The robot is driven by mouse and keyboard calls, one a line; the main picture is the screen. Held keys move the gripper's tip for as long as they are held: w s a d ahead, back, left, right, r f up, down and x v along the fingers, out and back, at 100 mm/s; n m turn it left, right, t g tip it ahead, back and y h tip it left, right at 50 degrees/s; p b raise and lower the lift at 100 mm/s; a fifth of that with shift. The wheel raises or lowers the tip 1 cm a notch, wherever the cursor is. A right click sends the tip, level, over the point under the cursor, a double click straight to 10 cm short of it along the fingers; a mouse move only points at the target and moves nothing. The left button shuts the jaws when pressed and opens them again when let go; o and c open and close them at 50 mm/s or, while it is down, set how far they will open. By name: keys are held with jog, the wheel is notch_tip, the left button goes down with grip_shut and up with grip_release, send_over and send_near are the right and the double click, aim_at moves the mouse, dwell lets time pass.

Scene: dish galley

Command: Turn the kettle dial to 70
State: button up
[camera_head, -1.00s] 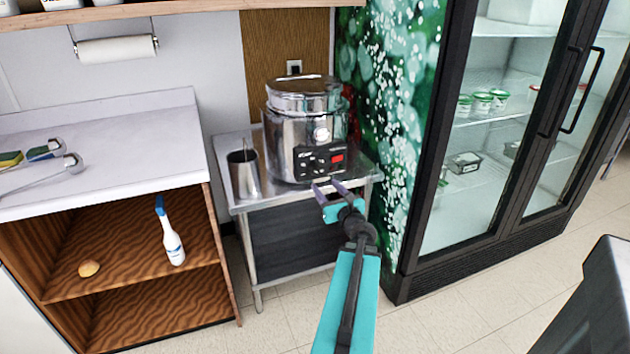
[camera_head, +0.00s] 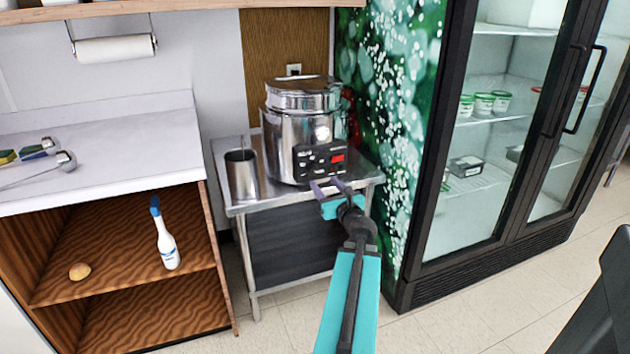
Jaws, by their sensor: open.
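The kettle (camera_head: 288,130) is a round, shiny steel pot with a lid, standing on a small steel table. Its black control panel (camera_head: 320,160) faces me, with a red display and several light marks; the dial and its setting are too small to make out. My gripper (camera_head: 327,186) is open and empty, just in front of and below the panel. Its fingertips look close to the panel's lower edge, but I cannot tell whether they touch it.
A steel cup (camera_head: 241,176) stands left of the kettle on the steel table (camera_head: 270,203). A glass-door fridge (camera_head: 420,200) stands close on the right.

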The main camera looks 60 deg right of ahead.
aim_at(314, 171)
jog(key=shift+f+b, duration=0.1)
jog(key=shift+b, duration=0.45)
jog(key=shift+x, duration=4.2)
jog(key=shift+c, duration=0.3)
jog(key=c, duration=1)
jog(key=shift+a, duration=0.2)
jog(key=shift+d+r+p, duration=0.15)
jog(key=shift+r+p, duration=0.1)
jog(key=shift+p, duration=0.2)
